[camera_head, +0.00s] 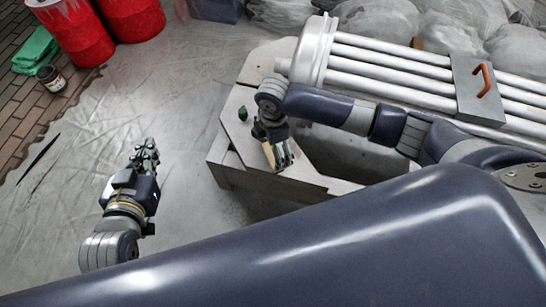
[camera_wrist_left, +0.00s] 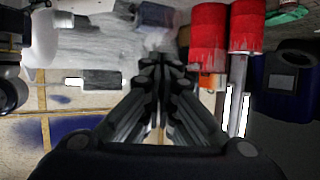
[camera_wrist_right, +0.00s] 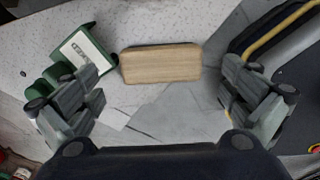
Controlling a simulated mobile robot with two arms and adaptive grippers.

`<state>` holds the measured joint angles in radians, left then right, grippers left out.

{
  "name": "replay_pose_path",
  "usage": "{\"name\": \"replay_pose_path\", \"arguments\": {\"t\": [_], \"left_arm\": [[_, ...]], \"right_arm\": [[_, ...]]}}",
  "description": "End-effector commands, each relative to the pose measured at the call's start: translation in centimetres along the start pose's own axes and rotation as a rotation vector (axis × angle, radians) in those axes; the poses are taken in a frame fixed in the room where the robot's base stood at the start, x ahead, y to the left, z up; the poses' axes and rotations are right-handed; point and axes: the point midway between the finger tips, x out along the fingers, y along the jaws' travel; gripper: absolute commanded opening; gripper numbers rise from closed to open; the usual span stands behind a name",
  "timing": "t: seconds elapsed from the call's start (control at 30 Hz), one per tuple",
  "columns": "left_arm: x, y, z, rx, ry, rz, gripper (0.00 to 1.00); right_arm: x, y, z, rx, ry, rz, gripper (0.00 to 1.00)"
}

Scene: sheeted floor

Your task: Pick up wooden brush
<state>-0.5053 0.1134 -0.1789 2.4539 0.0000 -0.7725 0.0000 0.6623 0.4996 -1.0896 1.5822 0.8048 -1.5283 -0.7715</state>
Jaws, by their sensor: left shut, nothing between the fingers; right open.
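The wooden brush (camera_wrist_right: 161,63) shows in the right wrist view as a tan, rounded block lying on a pale speckled surface; its bristles are not visible. In the head view a small tan part of it (camera_head: 268,155) shows beside my right gripper. My right gripper (camera_wrist_right: 160,95) is open, with one finger on each side of the brush's line and the block ahead of the fingertips, apart from both. My right gripper (camera_head: 284,158) is low over the platform in the head view. My left gripper (camera_head: 147,147) is shut and empty over the floor, left of the platform.
The pale platform (camera_head: 228,162) also carries a small green object (camera_head: 243,113). A green item with a white label (camera_wrist_right: 85,50) lies close left of the brush. Metal pipes (camera_head: 400,70) run behind. Red buckets (camera_head: 80,40) stand far left. Sheeted floor (camera_head: 185,90) is clear.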

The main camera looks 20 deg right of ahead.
Motion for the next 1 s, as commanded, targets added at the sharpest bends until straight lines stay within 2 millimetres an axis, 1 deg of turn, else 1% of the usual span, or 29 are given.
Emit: {"name": "replay_pose_path", "arguments": {"t": [0.03,0.2,0.3,0.4,0.53,0.73,0.77,0.8,0.93,1.0], "left_arm": [[0.2,0.1,-0.7,0.0,0.043,0.003,0.0],[0.3,0.5,-3.7,0.0,0.188,0.011,0.0],[0.2,0.7,-5.1,-0.001,0.257,0.015,0.0],[0.0,0.8,-6.1,-0.002,0.305,0.018,0.0],[-0.1,0.9,-6.7,-0.002,0.33,0.02,0.0],[-0.2,0.9,-6.7,-0.002,0.332,0.02,0.0],[-0.2,0.9,-6.7,-0.002,0.331,0.019,0.0],[-0.2,0.9,-6.7,-0.002,0.331,0.019,0.0],[-0.2,0.9,-6.7,-0.002,0.331,0.019,0.0],[-0.2,0.9,-6.7,-0.002,0.33,0.019,0.0]], "right_arm": [[0.6,-0.1,-0.1,0.0,0.0,-0.001,1.0],[1.8,-0.2,-0.2,0.0,-0.001,-0.001,1.0],[2.4,-0.1,-0.2,0.0,-0.001,0.0,1.0],[2.7,-0.1,-0.2,0.0,-0.001,0.001,1.0],[2.9,-0.1,-0.1,0.0,-0.001,0.001,1.0],[2.9,-0.1,-0.1,0.0,-0.001,0.001,1.0],[2.9,-0.1,-0.1,0.0,-0.001,0.001,0.95],[2.9,-0.1,-0.1,0.0,-0.001,0.001,0.86],[2.9,-0.1,-0.1,0.0,-0.001,0.001,0.57],[2.9,-0.1,-0.1,0.0,-0.001,0.001,0.57]]}}
